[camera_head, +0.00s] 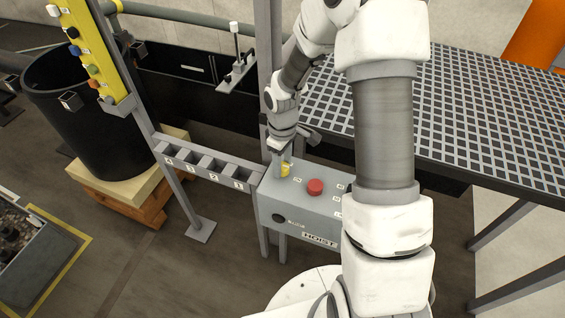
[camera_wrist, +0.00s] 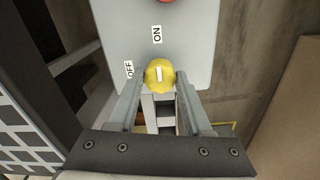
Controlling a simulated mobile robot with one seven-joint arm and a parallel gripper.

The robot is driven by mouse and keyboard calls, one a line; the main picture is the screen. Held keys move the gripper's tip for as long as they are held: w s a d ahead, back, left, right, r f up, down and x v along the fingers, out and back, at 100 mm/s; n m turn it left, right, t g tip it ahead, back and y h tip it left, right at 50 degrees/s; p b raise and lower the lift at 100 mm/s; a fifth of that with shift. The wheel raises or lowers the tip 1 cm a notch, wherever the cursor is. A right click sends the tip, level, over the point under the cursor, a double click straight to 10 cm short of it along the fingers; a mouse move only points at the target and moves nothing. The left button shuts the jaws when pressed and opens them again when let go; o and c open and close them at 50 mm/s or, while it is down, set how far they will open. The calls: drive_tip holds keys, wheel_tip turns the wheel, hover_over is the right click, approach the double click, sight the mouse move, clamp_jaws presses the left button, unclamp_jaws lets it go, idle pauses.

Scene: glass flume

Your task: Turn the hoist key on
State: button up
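The hoist key is a yellow round knob (camera_wrist: 160,76) with a white mark, on the grey control box (camera_head: 302,203). In the wrist view its white mark runs up and down, in line with the ON label (camera_wrist: 157,34). The OFF label (camera_wrist: 129,69) is to the knob's left. My gripper (camera_wrist: 161,82) has a fingertip on each side of the knob, with little or no gap showing, and looks shut on it. In the head view the yellow knob (camera_head: 285,170) shows just below my gripper (camera_head: 281,160).
A red button (camera_head: 315,187) sits on the box, right of the knob. A grey row of bins (camera_head: 207,166) joins the box's left side. A grating platform (camera_head: 480,105) is behind my arm at right. A black barrel (camera_head: 95,120) stands at left.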

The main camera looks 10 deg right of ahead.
sight(283, 166)
drive_tip(key=o, duration=0.4)
drive_tip(key=shift+c, duration=0.2)
wheel_tip(283, 166, up, 17)
drive_tip(key=p, duration=0.1)
drive_tip(key=shift+r+p, duration=0.2)
drive_tip(key=shift+p, duration=0.1)
drive_tip(key=s+r+m+t, duration=0.2)
drive_tip(key=s+r+m, duration=0.2)
drive_tip(key=s, duration=0.6)
drive_tip(key=s+r+m+t, duration=0.3)
drive_tip(key=s+r+m, duration=0.1)
drive_tip(key=s+r, duration=0.5)
drive_tip(key=shift+s+d+m+t, duration=0.15)
drive_tip(key=shift+s+m+t, duration=0.2)
drive_tip(key=shift+s, duration=0.35)
